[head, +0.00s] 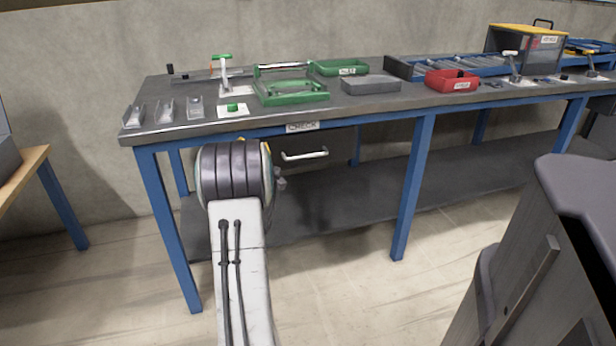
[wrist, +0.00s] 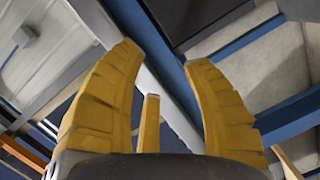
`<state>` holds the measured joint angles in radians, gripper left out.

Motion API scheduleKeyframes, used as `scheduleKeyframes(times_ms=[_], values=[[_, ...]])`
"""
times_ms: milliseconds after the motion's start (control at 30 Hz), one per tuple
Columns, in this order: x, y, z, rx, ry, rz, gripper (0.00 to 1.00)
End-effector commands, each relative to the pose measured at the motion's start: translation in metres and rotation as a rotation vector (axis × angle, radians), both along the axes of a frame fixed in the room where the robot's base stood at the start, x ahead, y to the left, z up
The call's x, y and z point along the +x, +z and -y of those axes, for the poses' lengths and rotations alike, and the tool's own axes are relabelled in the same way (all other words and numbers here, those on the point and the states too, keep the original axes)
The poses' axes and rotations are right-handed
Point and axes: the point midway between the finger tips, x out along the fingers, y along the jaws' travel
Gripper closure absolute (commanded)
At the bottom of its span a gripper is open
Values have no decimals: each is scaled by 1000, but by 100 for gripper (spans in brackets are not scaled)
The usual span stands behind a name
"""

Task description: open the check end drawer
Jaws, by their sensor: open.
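The check end drawer (head: 312,172) is a dark grey front under the left part of the workbench, below a "CHECK" label (head: 303,127). Its pale bar handle (head: 304,155) is visible and looks clear of my gripper. The drawer looks shut, though my arm covers its left side. My gripper is mostly hidden behind my arm in the head view, left of the handle. In the wrist view my gripper (wrist: 165,56) has its yellow fingers spread, with nothing between them. I cannot identify the handle in the wrist view.
The workbench (head: 335,112) has blue legs (head: 412,188) and a lower shelf (head: 345,190). Green fixtures (head: 290,90), a red bin (head: 452,80) and metal parts stand on top. A wooden-topped table (head: 25,168) is at left.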

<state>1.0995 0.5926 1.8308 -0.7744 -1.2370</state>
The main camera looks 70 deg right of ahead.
Motion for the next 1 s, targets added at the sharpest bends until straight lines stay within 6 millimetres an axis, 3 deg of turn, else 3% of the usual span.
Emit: scheduleKeyframes(times_ms=[33,100,300,400,567,1000], values=[[-23,-31,21,-48,-42,-22,55],[-49,-47,41,-121,-90,-51,55],[-106,-79,75,-262,-192,-122,55],[-121,-86,82,-301,-220,-144,55],[-131,-90,90,-328,-241,-158,55],[-122,-86,126,-329,-240,-158,55]])
